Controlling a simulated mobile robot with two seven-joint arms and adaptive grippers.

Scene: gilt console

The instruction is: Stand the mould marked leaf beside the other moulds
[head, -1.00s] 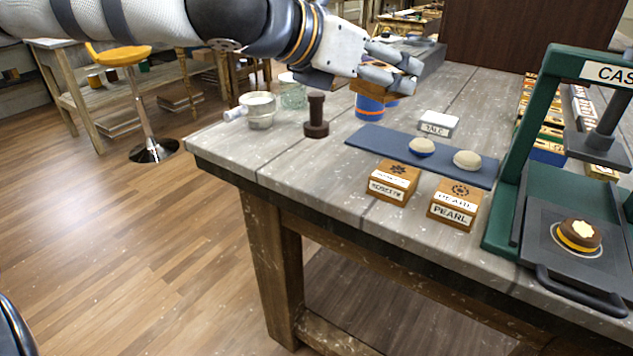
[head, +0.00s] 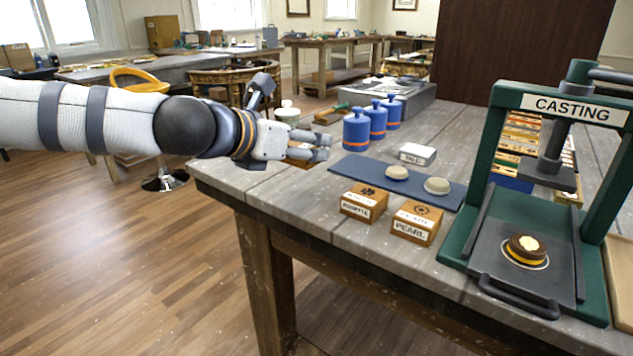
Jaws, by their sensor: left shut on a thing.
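My left gripper (head: 318,148) is shut on a small wooden block mould (head: 297,162). It is held at the left part of the bench, left of the blue mat. The fingers cover much of this mould, and its mark cannot be read. Two other wooden moulds stand side by side near the bench's front edge. The left one (head: 364,203) has a label that seems to read ROSETTE, and the right one (head: 416,222) reads PEARL. A small gap separates them. My right gripper is not in view.
A blue mat (head: 350,168) with two pale rounded pieces (head: 397,173) lies behind the moulds. A white TALC box (head: 417,154) and several blue jars (head: 356,132) stand farther back. A green CASTING press (head: 487,150) stands at right. Bare bench lies left of the ROSETTE mould.

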